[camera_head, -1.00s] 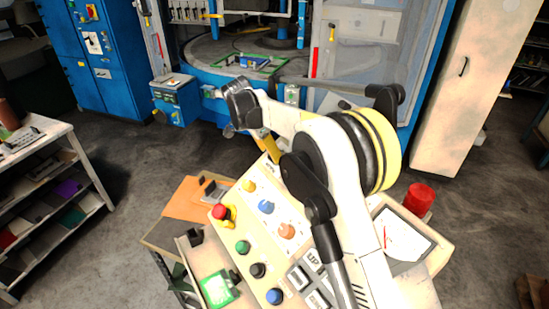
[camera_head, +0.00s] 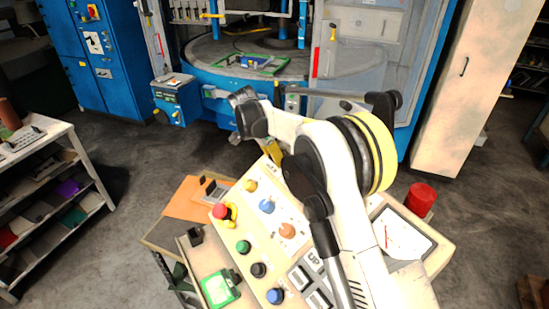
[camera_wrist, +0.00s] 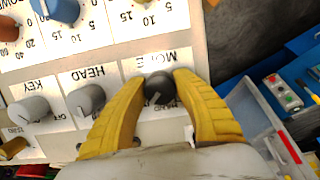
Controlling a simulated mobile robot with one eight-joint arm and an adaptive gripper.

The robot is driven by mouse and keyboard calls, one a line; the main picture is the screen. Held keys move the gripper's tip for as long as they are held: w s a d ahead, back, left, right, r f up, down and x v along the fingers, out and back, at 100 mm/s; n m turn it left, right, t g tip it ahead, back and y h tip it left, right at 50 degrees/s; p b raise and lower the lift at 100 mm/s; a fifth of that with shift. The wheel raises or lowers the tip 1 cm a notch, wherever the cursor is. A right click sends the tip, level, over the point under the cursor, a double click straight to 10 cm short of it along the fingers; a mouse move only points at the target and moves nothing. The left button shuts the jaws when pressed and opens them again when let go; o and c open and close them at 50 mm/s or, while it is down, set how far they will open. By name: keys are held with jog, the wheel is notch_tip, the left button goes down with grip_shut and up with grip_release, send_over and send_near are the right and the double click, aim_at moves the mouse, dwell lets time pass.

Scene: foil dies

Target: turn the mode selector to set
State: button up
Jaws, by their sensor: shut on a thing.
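The mode selector is a dark round knob (camera_wrist: 158,88) on the cream control panel (camera_wrist: 120,62), under an upside-down MODE label in the wrist view. My gripper (camera_wrist: 161,80) has its yellow fingers on both sides of this knob and is shut on it. Part of the lettering around the knob is hidden by the fingers, so I cannot read which position it points to. In the head view my gripper (camera_head: 273,149) is at the panel's far end, and my arm hides the knob there.
Beside the selector are a grey HEAD knob (camera_wrist: 87,99) and a grey KEY knob (camera_wrist: 28,110). A blue knob (camera_wrist: 57,9) sits farther over. In the head view a red emergency button (camera_head: 220,211) and a green button (camera_head: 243,247) stand up from the panel.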

jog(key=shift+n, duration=0.3)
jog(key=n, duration=0.4)
jog(key=shift+f+g+h+b, duration=0.1)
jog(key=shift+g+h+b, duration=0.2)
jog(key=shift+g+b, duration=0.1)
jog(key=n+h, duration=0.1)
jog(key=n, duration=0.3)
jog(key=shift+d, duration=0.1)
jog(key=n+h+b, duration=0.1)
jog(key=n, duration=0.3)
jog(key=shift+n, duration=0.4)
jog(key=shift+d+n+h, duration=0.1)
jog(key=shift+n+h, duration=0.3)
jog(key=shift+n, duration=1.4)
jog(key=o, duration=1.2)
jog(key=shift+r, duration=0.2)
